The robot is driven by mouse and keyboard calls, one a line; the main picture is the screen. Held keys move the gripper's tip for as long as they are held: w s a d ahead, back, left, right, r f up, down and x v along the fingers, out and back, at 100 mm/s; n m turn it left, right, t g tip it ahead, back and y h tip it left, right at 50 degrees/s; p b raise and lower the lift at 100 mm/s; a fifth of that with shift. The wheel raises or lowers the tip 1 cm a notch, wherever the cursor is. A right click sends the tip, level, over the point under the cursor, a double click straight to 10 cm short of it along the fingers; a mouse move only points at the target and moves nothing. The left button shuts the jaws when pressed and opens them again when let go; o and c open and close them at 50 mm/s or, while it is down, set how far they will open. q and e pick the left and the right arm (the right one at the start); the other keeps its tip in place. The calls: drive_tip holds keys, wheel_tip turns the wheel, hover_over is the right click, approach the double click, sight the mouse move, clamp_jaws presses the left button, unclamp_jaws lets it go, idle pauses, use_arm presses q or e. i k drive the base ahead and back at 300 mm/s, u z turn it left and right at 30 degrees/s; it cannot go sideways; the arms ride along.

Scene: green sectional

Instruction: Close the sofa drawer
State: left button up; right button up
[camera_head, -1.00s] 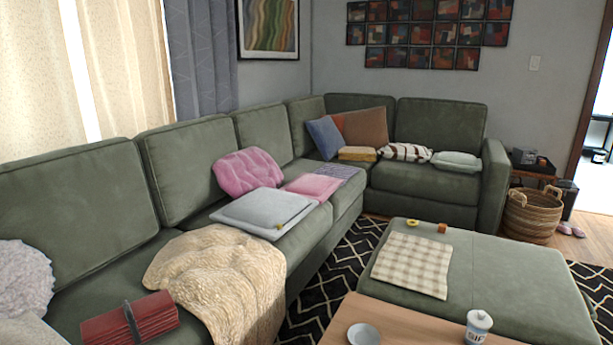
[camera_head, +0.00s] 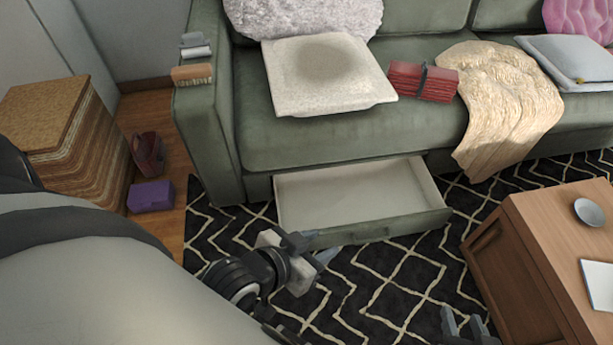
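The sofa drawer (camera_head: 350,188) is pulled out from under the green sofa (camera_head: 310,140), and its pale inside looks empty. Its green front panel (camera_head: 385,229) faces the rug. My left gripper (camera_head: 312,249) is just in front of the left end of the drawer front. Its fingers look spread with nothing between them; I cannot tell whether they touch the panel. My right gripper (camera_head: 464,322) is at the bottom edge, partly cut off, with two fingers apart and empty, near the wooden table.
A wooden coffee table (camera_head: 540,255) stands to the right of the drawer. The patterned rug (camera_head: 385,285) before the drawer is clear. A beige blanket (camera_head: 500,105) hangs over the seat edge right of the drawer. A purple box (camera_head: 151,196) lies on the floor at left.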

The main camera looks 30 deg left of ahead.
sight(360, 204)
drive_tip(key=u, duration=0.5)
drive_tip(key=k, duration=0.1)
drive_tip(key=z, duration=0.35)
drive_tip(key=i, duration=0.3)
drive_tip(key=u, duration=1.7)
drive_tip(key=k, duration=0.7)
drive_tip(key=z, duration=1.1)
